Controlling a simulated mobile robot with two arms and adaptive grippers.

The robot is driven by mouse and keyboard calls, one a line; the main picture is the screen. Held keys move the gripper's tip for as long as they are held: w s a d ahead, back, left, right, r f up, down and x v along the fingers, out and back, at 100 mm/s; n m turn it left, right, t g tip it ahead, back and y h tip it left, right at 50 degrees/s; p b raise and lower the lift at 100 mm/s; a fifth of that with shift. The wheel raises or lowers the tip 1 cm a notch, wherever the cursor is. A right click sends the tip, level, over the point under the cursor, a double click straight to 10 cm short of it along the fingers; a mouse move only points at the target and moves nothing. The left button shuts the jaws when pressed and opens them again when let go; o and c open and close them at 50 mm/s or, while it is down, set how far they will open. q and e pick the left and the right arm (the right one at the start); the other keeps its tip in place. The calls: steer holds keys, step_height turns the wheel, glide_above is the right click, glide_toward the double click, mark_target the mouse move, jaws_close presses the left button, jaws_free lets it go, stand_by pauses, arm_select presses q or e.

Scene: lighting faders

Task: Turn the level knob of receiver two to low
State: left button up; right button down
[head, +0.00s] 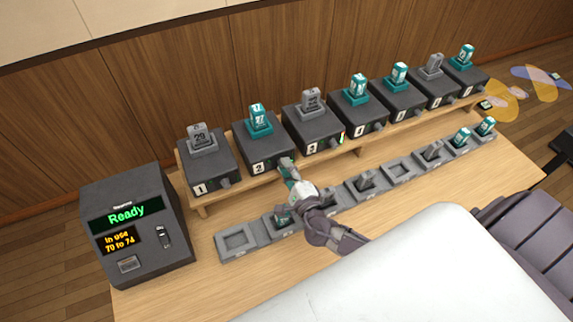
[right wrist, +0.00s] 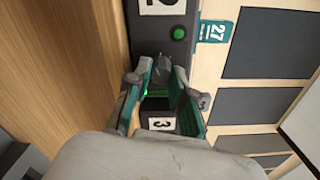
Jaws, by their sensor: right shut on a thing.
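Receiver two (head: 272,153) is a dark box with a white "2" label, standing second from the left on the wooden shelf. A teal pack marked 27 (head: 258,118) sits upright on top of it. Its level knob (right wrist: 160,68) is a grey knob on the front face, near a lit green round light (right wrist: 178,33). My right gripper (head: 288,172) is at the lower right of that front. It also shows in the right wrist view (right wrist: 163,72), with its teal-padded fingers shut on the knob. The knob's pointer direction cannot be told. My left gripper is out of view.
Receiver one (head: 207,165) and receiver three (head: 313,128) stand close on either side, with more receivers to the right. A row of grey charging trays (head: 237,240) lies in front of the shelf. A dark console (head: 138,225) reading "Ready" stands at left.

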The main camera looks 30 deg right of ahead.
steer(key=shift+n+p, duration=0.75)
steer(key=shift+n, duration=0.95)
steer(key=c, duration=1)
jaws_free()
steer(key=shift+s, duration=0.1)
steer(key=s, duration=0.8)
steer(key=shift+a, duration=0.2)
